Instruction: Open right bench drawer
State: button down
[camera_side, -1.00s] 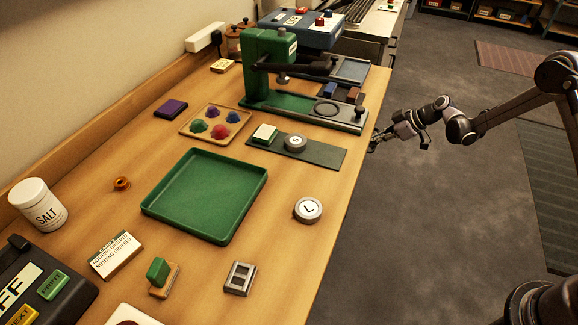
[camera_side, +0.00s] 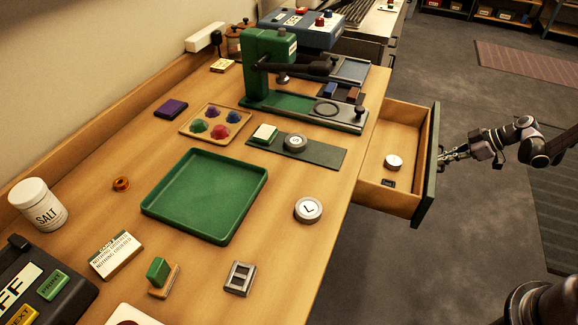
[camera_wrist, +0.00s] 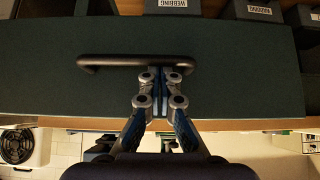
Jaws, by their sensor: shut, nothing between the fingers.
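The bench drawer (camera_side: 402,140) stands pulled out from the table's right side, its wooden inside showing. A round white-topped piece (camera_side: 393,162) and a small dark piece (camera_side: 388,183) lie in it. Its dark green front (camera_wrist: 50,85) fills much of the wrist view, with a black bar handle (camera_wrist: 105,61) across it. My gripper (camera_side: 447,156) is just outside the drawer front in the side view.
Open grey floor (camera_side: 470,250) lies right of the drawer. Labelled dark bins (camera_wrist: 172,6) show at the wrist view's top.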

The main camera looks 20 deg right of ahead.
jog(key=shift+s+d, duration=1)
jog(key=shift+r, duration=0.1)
jog(key=v, duration=0.9)
jog(key=a+r+m+g+h, duration=0.25)
jog(key=a+r+m, duration=0.25)
jog(key=a+r, duration=0.8)
jog(key=s+a+m+t+h, duration=0.2)
jog(key=s+a, duration=0.2)
jog(key=a, duration=0.3)
jog(key=s+a+r+m+t+h, duration=0.1)
jog(key=s+a+m, duration=0.1)
jog(key=s+a, duration=0.3)
jog(key=shift+a+r+t+h, duration=0.3)
jog(key=shift+a+t+h, duration=0.05)
jog(key=shift+a, duration=0.7)
